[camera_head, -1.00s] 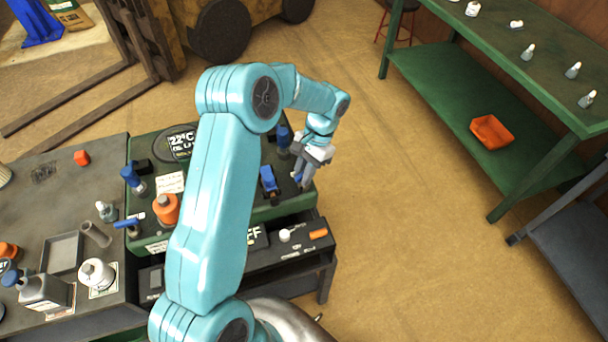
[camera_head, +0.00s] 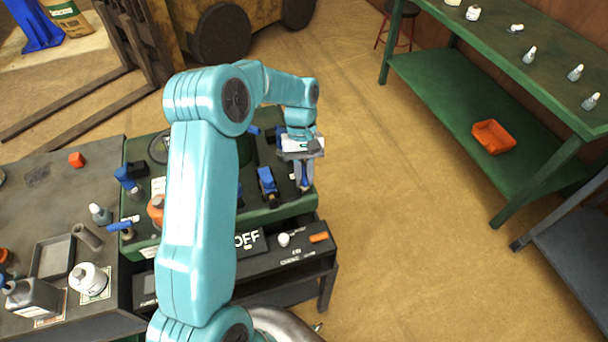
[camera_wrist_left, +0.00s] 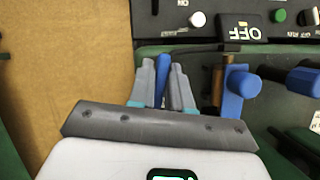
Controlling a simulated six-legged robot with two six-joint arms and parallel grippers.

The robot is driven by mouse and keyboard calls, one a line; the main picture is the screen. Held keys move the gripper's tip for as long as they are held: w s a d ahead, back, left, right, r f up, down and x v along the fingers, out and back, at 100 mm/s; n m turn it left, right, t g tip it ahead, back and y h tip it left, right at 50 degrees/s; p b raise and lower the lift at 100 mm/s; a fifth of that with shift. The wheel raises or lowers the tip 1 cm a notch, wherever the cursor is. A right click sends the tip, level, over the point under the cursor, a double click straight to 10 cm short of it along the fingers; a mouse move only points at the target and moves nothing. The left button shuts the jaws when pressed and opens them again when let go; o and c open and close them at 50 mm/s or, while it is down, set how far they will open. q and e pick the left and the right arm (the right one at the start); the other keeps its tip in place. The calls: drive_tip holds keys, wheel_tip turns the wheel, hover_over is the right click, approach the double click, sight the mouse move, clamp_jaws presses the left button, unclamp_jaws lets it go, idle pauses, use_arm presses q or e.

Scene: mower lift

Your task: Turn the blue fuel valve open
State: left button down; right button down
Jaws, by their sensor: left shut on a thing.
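The blue fuel valve shows as a blue lever (camera_wrist_left: 162,80) between the fingers of my left gripper (camera_wrist_left: 163,88) in the left wrist view. The gripper is shut on it, with one grey finger along each side. In the head view my left gripper (camera_head: 304,182) points down at the right end of the green machine top (camera_head: 262,216). The lever is mostly hidden by the fingers there, and its angle is hard to tell. My right gripper is not in view.
Another blue handle (camera_head: 267,182) stands just left of the gripper; it also shows in the wrist view (camera_wrist_left: 238,90). A black panel with an OFF sign (camera_head: 248,240) lies in front. A workbench with bottles is at left. Open floor lies to the right.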

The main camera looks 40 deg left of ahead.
use_arm(q)
drive_tip(key=shift+w+a+n+t, duration=0.1)
drive_tip(key=shift+n+t, duration=0.3)
drive_tip(key=shift+n, duration=0.7)
drive_tip(key=shift+r, duration=0.1)
drive_tip(key=c, duration=1.1)
unclamp_jaws()
drive_tip(key=shift+c, duration=0.2)
drive_tip(key=v, duration=1.6)
drive_tip(key=shift+a, duration=0.3)
